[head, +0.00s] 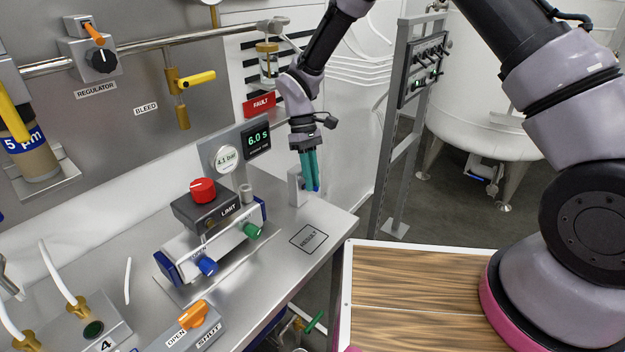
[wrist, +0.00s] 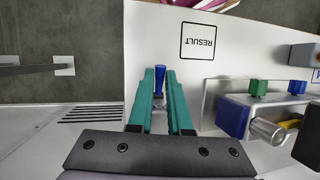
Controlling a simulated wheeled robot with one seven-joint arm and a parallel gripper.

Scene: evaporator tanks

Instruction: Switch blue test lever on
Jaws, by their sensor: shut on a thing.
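My gripper (head: 310,186) has teal fingers and points down at the far right end of the steel bench. In the wrist view my gripper (wrist: 160,72) is shut on the blue test lever (wrist: 160,78), which shows as a narrow blue piece between the fingertips. In the head view only a sliver of the blue lever (head: 317,187) shows beside the fingers. A small grey box (head: 296,187) stands right behind the fingers. The fingers hide most of the lever, so I cannot tell its on or off position.
A test block with a blue knob (head: 207,265), a green knob (head: 252,231) and a red LIMIT knob (head: 203,190) stands left of my gripper. A gauge (head: 226,157) and a green-lit display (head: 258,140) stand behind. The RESULT square (head: 309,238) is bare.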

